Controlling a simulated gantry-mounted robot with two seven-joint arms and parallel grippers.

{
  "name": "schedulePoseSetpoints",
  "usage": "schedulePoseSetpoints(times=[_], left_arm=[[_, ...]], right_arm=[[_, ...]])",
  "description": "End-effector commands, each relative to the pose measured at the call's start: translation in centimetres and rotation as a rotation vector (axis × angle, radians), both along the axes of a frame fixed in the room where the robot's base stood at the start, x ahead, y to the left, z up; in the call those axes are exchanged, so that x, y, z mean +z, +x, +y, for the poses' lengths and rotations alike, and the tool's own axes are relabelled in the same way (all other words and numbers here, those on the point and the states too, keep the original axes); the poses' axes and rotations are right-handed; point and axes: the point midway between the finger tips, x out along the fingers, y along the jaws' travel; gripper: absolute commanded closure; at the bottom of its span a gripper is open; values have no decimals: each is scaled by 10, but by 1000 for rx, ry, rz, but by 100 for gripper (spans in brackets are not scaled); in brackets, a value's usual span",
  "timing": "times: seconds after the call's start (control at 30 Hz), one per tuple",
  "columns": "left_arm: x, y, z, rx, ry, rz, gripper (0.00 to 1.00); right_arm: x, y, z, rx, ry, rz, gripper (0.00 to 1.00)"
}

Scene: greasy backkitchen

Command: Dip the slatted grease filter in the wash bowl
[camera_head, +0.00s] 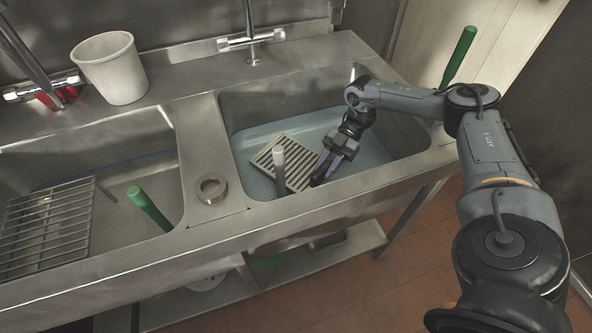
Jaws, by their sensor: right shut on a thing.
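The slatted grease filter (301,157) is a light grey panel with parallel slats, inside the right-hand sink basin. This basin, seemingly the wash bowl (232,104), holds bluish water (262,137). My right gripper (319,172) reaches in from the right and is shut on the filter's right side. The filter lies tilted at the water; I cannot tell how much of it is under the surface. My left gripper is not in view.
The left basin holds a wire rack (45,230) and a green-handled tool (150,208). A metal ring (211,190) lies on the divider. A white bucket (110,68) and a tap (251,40) stand behind. Another green handle (460,55) rises at back right.

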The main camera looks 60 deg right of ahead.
Motion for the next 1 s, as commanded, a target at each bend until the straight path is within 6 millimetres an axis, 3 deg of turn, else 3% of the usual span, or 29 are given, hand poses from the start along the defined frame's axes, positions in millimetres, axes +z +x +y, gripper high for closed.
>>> schedulePoseSetpoints(times=[0.03,1.0], left_arm=[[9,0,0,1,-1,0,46],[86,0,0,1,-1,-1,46]], right_arm=[[11,1,0,0,1,-3,100],[106,1,0,-1,2,-4,100]])
